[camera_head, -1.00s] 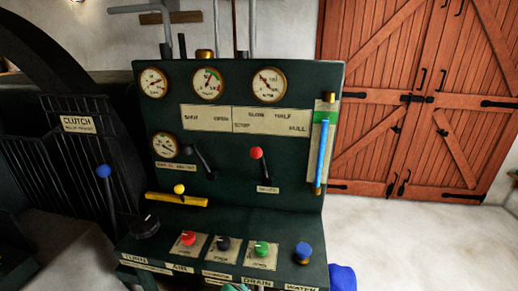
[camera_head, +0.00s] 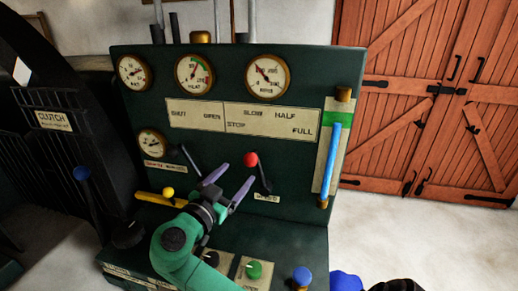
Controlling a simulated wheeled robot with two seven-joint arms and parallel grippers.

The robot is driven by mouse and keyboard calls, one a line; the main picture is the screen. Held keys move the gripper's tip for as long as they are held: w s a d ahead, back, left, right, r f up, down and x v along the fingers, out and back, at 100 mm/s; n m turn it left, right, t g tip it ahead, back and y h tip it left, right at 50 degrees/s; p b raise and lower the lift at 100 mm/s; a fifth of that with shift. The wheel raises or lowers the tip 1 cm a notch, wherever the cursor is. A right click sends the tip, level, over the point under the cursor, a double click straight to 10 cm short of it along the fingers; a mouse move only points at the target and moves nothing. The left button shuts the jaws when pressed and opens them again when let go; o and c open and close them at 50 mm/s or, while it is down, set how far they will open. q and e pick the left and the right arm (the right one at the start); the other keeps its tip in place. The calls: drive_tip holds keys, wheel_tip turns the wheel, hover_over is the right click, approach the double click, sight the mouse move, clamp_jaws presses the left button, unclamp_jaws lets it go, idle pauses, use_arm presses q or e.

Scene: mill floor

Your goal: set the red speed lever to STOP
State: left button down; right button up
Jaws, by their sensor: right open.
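The red speed lever (camera_head: 250,159) stands on the upright face of the dark green control panel (camera_head: 330,75). Its red knob leans up and left from its pivot, above a small label. The label plate (camera_head: 240,116) above it reads STOP, SLOW, HALF and FULL on its right part. My right gripper (camera_head: 233,176) has purple fingers, spread open and empty. It is just left of and below the red knob, its right fingertip near the lever; I cannot tell whether they touch. My left gripper is not in view.
A dark lever (camera_head: 189,157) is partly behind my right gripper. A yellow lever (camera_head: 167,192) lies to the left, and a blue-knobbed clutch lever (camera_head: 82,173) farther left. Green (camera_head: 253,270) and blue knobs (camera_head: 302,275) sit on the lower ledge. A gauge tube (camera_head: 330,155) is at right.

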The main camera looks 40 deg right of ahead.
sight(248, 158)
drive_tip(key=d, duration=0.1)
drive_tip(key=w+d+p, duration=0.1)
drive_tip(key=d+r+p, duration=0.1)
drive_tip(key=shift+w+d+r, duration=0.1)
drive_tip(key=shift+w+d, duration=0.1)
drive_tip(key=shift+d, duration=0.1)
drive_tip(key=x, duration=0.2)
drive_tip(key=p+x, duration=0.1)
drive_tip(key=x, duration=0.2)
drive_tip(key=f+p+x, duration=0.1)
drive_tip(key=x, duration=0.1)
drive_tip(key=shift+w+d, duration=0.2)
drive_tip(key=shift+d, duration=0.15)
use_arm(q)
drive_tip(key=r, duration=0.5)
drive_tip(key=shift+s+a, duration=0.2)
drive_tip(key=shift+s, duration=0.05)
use_arm(e)
drive_tip(key=shift+d, duration=0.1)
clamp_jaws()
